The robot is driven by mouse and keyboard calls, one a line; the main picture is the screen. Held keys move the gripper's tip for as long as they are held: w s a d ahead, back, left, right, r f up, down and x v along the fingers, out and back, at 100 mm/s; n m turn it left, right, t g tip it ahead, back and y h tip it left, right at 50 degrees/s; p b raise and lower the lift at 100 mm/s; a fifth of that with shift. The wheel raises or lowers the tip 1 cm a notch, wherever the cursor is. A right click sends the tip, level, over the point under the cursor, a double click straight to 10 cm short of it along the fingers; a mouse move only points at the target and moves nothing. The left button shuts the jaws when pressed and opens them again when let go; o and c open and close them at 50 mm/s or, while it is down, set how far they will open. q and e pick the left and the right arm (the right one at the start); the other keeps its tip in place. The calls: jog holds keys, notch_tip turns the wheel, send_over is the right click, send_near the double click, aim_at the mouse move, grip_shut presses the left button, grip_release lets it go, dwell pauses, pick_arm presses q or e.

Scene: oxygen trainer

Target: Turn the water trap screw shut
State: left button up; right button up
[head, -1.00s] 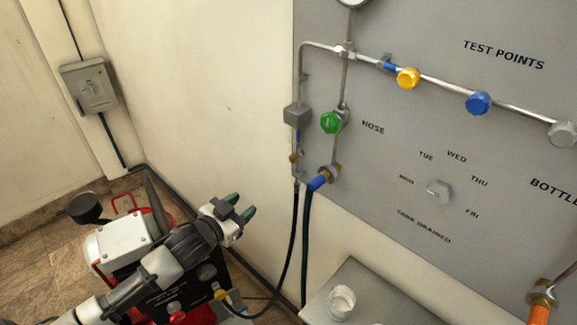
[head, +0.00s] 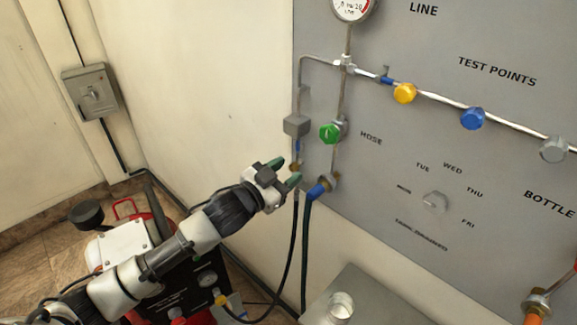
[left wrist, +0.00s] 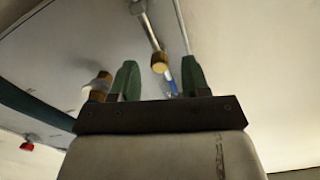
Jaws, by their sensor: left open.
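The water trap is a grey block (head: 296,125) on a thin pipe at the panel's left edge, with a short blue part (head: 298,146) under it. The small brass screw (head: 295,166) at its foot is partly hidden by my gripper. My left gripper (head: 285,172) is open and empty, with its green fingertips close to the screw. In the left wrist view, a brass round end (left wrist: 159,62) shows between the open fingers (left wrist: 160,68), apparently the screw; I cannot tell whether they touch it. My right gripper is not in view.
A green knob (head: 330,133) and a blue hose end in a brass fitting (head: 326,185) sit just right of the gripper. A black hose (head: 292,235) hangs below. A red and black machine (head: 190,290) stands under my arm. A metal table (head: 370,295) holds a cup (head: 341,305).

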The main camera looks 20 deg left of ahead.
pick_arm(q)
jog(key=shift+w+d, duration=0.25)
jog(key=shift+w, duration=0.3)
grip_shut()
